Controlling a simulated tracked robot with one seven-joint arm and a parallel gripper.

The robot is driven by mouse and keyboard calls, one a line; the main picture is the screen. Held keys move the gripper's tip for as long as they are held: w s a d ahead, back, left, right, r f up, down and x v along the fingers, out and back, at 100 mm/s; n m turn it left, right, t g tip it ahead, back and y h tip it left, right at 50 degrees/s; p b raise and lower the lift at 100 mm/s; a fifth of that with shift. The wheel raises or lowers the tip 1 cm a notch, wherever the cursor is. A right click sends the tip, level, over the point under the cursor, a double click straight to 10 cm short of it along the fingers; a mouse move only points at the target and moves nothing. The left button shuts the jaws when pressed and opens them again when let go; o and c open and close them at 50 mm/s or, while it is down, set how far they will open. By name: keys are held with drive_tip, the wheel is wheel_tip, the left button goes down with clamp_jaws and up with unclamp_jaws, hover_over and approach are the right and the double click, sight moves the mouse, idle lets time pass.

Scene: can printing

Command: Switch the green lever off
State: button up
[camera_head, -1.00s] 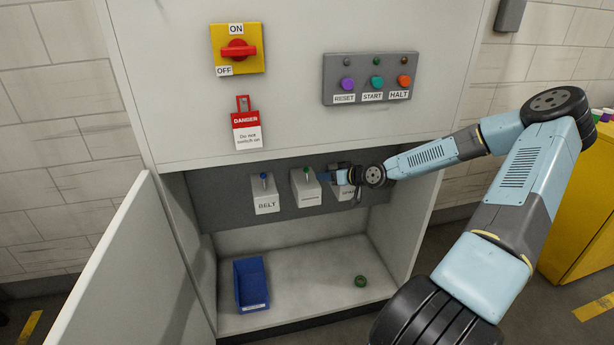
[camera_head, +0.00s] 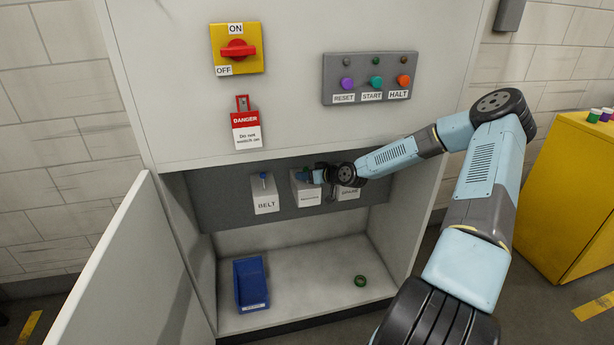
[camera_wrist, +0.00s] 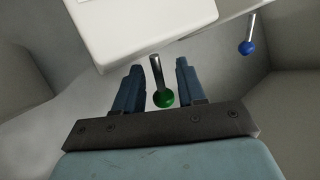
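The green lever is a short metal rod with a green ball end (camera_wrist: 163,98), seen in the wrist view on a white switch box (camera_wrist: 140,28). My gripper (camera_wrist: 155,75) is open, with one blue finger on each side of the rod and gaps visible on both sides. In the head view my gripper (camera_head: 312,176) is at the middle switch box (camera_head: 307,196) and hides its lever. A blue-balled lever (camera_wrist: 248,47) shows to the right in the wrist view. I cannot tell the green lever's on or off position.
The BELT box (camera_head: 265,200) with a blue-knobbed lever stands left of the middle box, and another box (camera_head: 347,192) is right of it. A blue bin (camera_head: 251,284) and a green ring-like object (camera_head: 360,281) lie on the cabinet floor. The open cabinet door (camera_head: 130,265) is at left.

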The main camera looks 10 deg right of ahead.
sight(309, 187)
clamp_jaws()
drive_tip(key=shift+d+r+t, duration=0.1)
drive_tip(key=shift+t, duration=0.2)
drive_tip(key=n+t+y, duration=0.1)
drive_tip(key=s+n+t, duration=0.1)
drive_tip(key=t, duration=0.1)
drive_tip(key=shift+s+r+n+t+y, duration=0.1)
drive_tip(key=shift+s+n+t+y, duration=0.2)
drive_tip(key=shift+y, duration=0.1)
drive_tip(key=shift+s+n+t+y, duration=0.35)
drive_tip(key=shift+n+t+y, duration=0.3)
drive_tip(key=shift+n+y, duration=0.1)
drive_tip(key=shift+s+n+t+y, duration=0.35)
drive_tip(key=shift+n+t+y, duration=0.3)
drive_tip(key=shift+n, duration=0.1)
unclamp_jaws()
drive_tip(key=shift+s, duration=0.1)
drive_tip(key=shift+f, duration=0.2)
